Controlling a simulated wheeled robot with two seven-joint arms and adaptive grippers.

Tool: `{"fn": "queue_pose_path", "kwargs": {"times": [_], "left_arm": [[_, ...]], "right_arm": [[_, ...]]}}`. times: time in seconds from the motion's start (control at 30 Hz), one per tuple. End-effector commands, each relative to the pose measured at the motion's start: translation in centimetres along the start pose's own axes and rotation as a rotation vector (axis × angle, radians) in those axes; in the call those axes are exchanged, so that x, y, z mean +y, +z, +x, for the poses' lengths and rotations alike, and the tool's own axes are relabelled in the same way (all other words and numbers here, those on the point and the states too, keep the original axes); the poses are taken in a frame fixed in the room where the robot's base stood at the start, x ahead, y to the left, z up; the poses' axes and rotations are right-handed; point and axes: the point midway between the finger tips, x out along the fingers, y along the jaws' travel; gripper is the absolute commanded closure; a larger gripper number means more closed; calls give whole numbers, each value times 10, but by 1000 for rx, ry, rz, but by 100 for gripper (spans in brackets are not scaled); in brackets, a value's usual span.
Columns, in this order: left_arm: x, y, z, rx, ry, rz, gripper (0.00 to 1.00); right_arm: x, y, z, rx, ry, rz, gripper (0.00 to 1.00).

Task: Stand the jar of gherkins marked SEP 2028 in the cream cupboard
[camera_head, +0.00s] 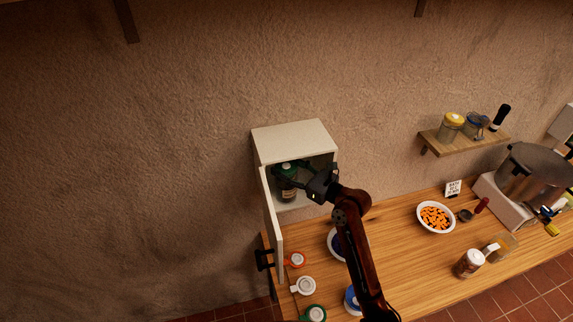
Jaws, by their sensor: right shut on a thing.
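The cream cupboard (293,138) stands at the back left of the wooden counter, with its door (270,222) swung open toward me. A jar with a green lid (287,190) is upright inside the cupboard. Its label is too small to read, so I cannot tell its date. My right gripper (292,174) reaches in through the open front from the right and is shut on this jar near its top. I cannot tell whether the jar's base touches the cupboard floor. My left gripper is out of view.
A bowl of orange pieces (436,217), a spice jar (468,263) and a large pot (533,175) are to the right. A wall shelf (465,142) holds jars.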

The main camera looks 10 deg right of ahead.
Motion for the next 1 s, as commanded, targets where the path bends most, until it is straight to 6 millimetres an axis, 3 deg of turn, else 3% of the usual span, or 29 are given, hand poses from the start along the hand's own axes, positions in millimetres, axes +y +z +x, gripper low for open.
{"fn": "queue_pose_path", "kwargs": {"times": [0.1,0.13,0.3,0.4,0.7,0.87,1.0], "left_arm": [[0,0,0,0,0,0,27],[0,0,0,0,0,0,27],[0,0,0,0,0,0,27],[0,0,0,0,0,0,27],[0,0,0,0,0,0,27],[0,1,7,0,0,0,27],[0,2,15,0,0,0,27]], "right_arm": [[0,2,0,-8,-1,-2,100],[0,-2,0,0,0,1,48],[0,-2,0,0,0,0,37],[0,-2,0,0,0,0,32],[0,1,0,0,0,-1,32],[-1,-2,-20,0,-3,0,32],[-1,-2,-50,0,-3,-2,32]]}}
